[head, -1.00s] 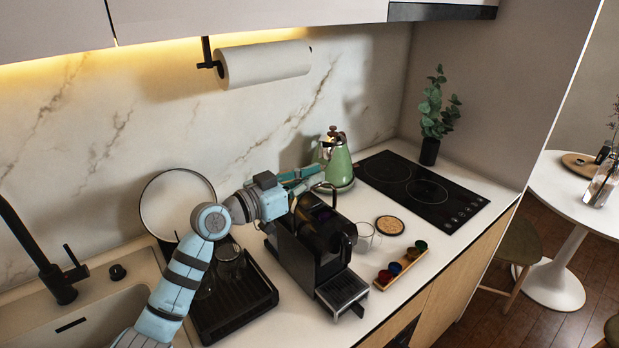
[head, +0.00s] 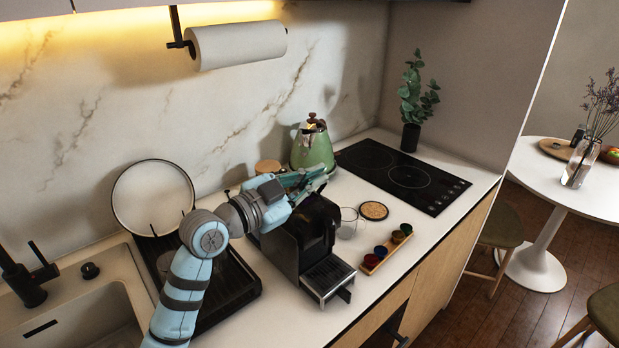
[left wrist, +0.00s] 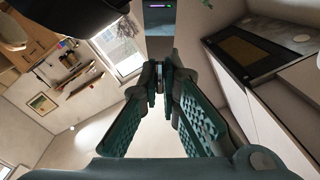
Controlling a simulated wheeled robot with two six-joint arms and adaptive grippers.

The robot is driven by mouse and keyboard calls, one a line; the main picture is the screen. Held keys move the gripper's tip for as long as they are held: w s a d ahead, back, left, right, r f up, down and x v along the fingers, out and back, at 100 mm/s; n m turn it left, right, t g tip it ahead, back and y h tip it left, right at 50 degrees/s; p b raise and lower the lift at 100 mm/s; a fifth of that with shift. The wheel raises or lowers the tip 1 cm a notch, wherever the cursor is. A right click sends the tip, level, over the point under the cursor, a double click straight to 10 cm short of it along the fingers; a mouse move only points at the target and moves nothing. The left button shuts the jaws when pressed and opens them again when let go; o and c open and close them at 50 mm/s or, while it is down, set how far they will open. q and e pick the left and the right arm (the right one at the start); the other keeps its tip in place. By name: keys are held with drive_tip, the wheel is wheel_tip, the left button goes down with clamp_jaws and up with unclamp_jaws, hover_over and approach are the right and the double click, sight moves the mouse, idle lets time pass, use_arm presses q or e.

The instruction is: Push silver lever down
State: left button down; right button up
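The black coffee machine (head: 283,252) stands on the counter, its silver-topped drip tray (head: 328,276) facing front. My left gripper (head: 318,174) is over the top of the machine's back part in the head view. No raised lever stands clear there; the gripper covers that area, so I cannot tell the lever's position. In the left wrist view my teal fingers (left wrist: 165,78) come together at the tips with nothing visible between them. Beyond them is a grey bar (left wrist: 159,40) with a small coloured light, which I cannot identify. My right gripper is not in view.
A green kettle (head: 313,150) stands just behind the machine. A glass cup (head: 348,222), a round coaster (head: 374,210) and a wooden tray of coloured capsules (head: 368,268) lie to its right. A black drying rack (head: 237,292) is at its left.

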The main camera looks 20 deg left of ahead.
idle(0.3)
use_arm(q)
drive_tip(key=c, duration=1.8)
unclamp_jaws()
drive_tip(key=shift+s, duration=0.1)
drive_tip(key=v, duration=1.2)
drive_tip(key=shift+d, duration=0.15)
drive_tip(key=shift+c, duration=0.4)
